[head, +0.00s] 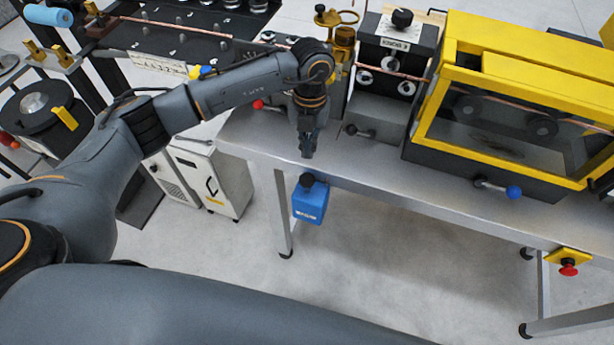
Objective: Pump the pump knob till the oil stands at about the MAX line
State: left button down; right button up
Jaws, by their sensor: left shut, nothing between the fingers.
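A blue box (310,204) hangs at the front edge of the metal bench, with a black knob (307,181) on its top that looks like the pump knob. A pale mark shows low on its front, too small to read. I cannot make out the oil level or a MAX line. My left gripper (307,152) points down just above the black knob, shut and empty. It looks close to the knob, but I cannot tell whether they touch. My right gripper is not in view.
The metal bench (375,172) carries a yellow-framed machine (455,65) at right, with a blue-tipped lever (513,192). A black-knobbed lever (352,130) is right of my gripper. An amber cup (344,38) stands behind. A white cabinet (228,182) is below left. Floor in front is clear.

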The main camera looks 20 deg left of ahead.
aim_at(308, 176)
pick_arm(q)
jog(key=shift+s+f, duration=0.1)
jog(key=shift+f, duration=0.35)
jog(key=shift+s+d+f+b, duration=0.15)
jog(key=shift+f+b, duration=0.5)
jog(key=shift+f, duration=0.9)
jog(key=shift+s+a+f+b, duration=0.1)
jog(key=shift+f+b, duration=0.5)
jog(key=shift+f, duration=0.9)
